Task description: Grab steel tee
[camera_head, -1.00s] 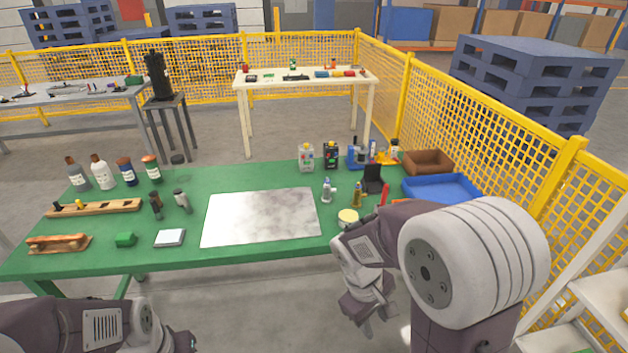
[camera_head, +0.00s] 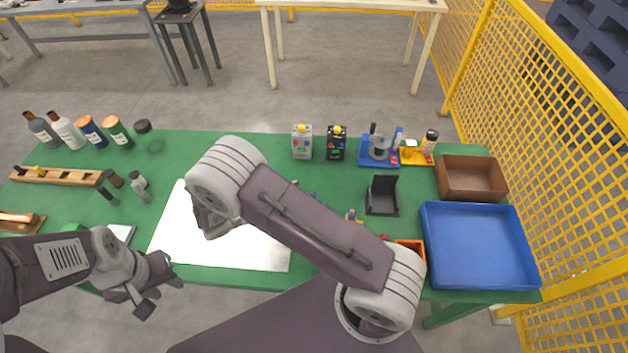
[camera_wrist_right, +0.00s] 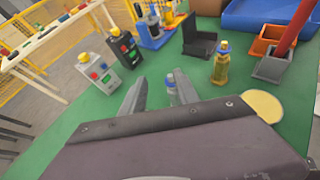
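My left gripper (camera_head: 160,296) is open and empty at the table's front edge.
A black holder (camera_head: 382,198), blue tray (camera_head: 476,289), brown bin (camera_head: 472,178) and orange bin (camera_head: 411,243) stand to the right. Two small boxes, one grey (camera_head: 302,143), one black (camera_head: 336,145), stand behind. A round pale-yellow item (camera_wrist_right: 262,106) is right of the gripper.

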